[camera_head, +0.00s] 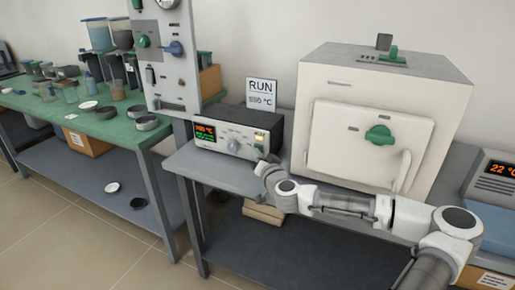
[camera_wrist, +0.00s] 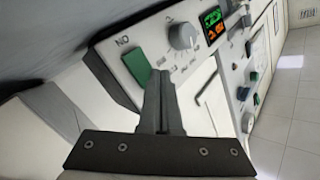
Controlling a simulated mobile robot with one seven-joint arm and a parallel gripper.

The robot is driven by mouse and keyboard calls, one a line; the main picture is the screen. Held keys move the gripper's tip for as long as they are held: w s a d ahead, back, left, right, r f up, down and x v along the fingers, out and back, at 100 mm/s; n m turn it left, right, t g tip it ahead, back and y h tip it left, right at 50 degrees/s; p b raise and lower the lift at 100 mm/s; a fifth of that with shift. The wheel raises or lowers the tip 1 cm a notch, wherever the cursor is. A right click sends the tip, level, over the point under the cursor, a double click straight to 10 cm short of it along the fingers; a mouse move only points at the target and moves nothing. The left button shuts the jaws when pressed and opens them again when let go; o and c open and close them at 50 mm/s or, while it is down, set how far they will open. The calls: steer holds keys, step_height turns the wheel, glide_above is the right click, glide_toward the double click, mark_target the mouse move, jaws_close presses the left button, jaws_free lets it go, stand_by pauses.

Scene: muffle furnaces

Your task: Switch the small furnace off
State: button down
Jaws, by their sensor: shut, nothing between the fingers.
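A white furnace (camera_head: 390,95) with a green door handle stands on the grey bench, its door shut. Left of it is a control box (camera_head: 215,150) with a lit red and green display, a round knob and a lit amber lamp at its right end. In the wrist view the box's green rocker switch (camera_wrist: 137,66) shows near the knob (camera_wrist: 183,37) and display (camera_wrist: 213,25). My gripper (camera_head: 267,162) is shut and empty, in front of the box's right end. In the wrist view its fingertips (camera_wrist: 160,76) are beside the green switch; I cannot tell whether they touch it.
A RUN sign (camera_head: 261,93) stands behind the box. A grey unit (camera_head: 492,178) reading 22 °C is at the right edge. An upright panel (camera_head: 168,60) with knobs stands left of the box. A green-topped table (camera_head: 120,128) with jars and dishes is further left.

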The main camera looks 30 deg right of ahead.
steer(key=shift+w+d, duration=0.15)
steer(key=shift+w, duration=0.05)
steer(key=shift+s, duration=0.15)
stand_by(0.5)
steer(key=shift+s+a, duration=0.35)
steer(key=shift+a, duration=0.2)
steer(key=shift+a, duration=0.1)
steer(key=shift+s+a+f, duration=0.2)
steer(key=shift+s+a, duration=0.55)
steer(key=shift+a, duration=0.2)
steer(key=shift+s+a+f, duration=0.15)
steer(key=shift+s+a, duration=0.6)
steer(key=shift+a, duration=0.2)
